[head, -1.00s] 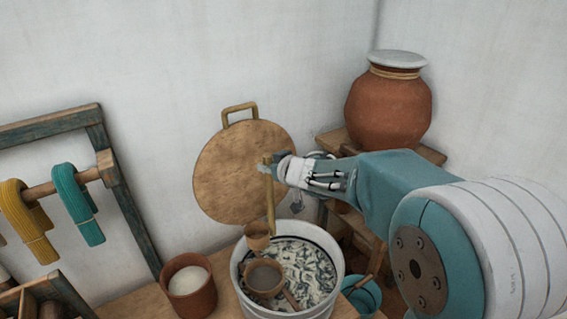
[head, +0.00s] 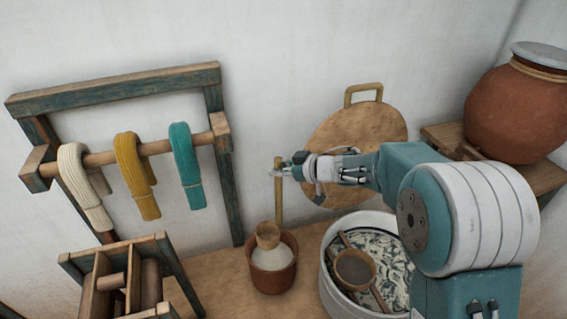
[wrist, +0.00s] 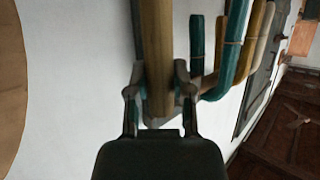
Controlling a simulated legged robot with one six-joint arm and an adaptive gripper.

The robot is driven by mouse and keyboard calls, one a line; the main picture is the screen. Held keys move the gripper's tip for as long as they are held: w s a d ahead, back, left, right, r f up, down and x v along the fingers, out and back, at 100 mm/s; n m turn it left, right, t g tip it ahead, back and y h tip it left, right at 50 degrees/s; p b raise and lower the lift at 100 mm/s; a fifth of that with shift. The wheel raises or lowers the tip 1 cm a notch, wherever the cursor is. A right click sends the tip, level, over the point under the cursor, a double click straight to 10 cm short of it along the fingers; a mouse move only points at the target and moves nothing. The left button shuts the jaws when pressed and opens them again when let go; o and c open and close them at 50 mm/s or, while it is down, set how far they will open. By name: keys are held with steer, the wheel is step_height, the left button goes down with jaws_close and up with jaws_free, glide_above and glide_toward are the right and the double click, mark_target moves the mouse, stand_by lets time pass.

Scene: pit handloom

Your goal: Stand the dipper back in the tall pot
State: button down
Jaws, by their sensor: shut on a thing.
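My gripper (head: 280,172) is shut on the upper part of the dipper's (head: 279,200) wooden handle. The dipper hangs upright with its small brown cup at the lower end. The cup overlaps the mouth of a terracotta pot (head: 272,284) with pale contents, which I take as the tall pot. I cannot tell whether the cup is above the rim or slightly inside it. In the wrist view, both fingers (wrist: 160,85) clasp the handle (wrist: 158,40) from either side. The cup is not visible there.
A white basin (head: 328,283) of streaked liquid stands right of the pot, with a strainer (head: 355,268) across it. A round wooden lid (head: 345,125) leans on the wall. A rack with yarn hanks (head: 187,165) stands left. A big lidded pot (head: 512,110) sits at right.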

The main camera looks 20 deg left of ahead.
mark_target(279, 203)
steer(key=shift+a+f, duration=0.15)
steer(key=shift+f, duration=1.95)
steer(key=shift+d+f, duration=0.25)
steer(key=shift+f, duration=0.85)
steer(key=shift+a+f, duration=0.1)
steer(key=shift+f, duration=8.2)
steer(key=shift+c, duration=2.1)
jaws_free()
step_height(279, 203, up, 10)
steer(key=shift+f, duration=0.1)
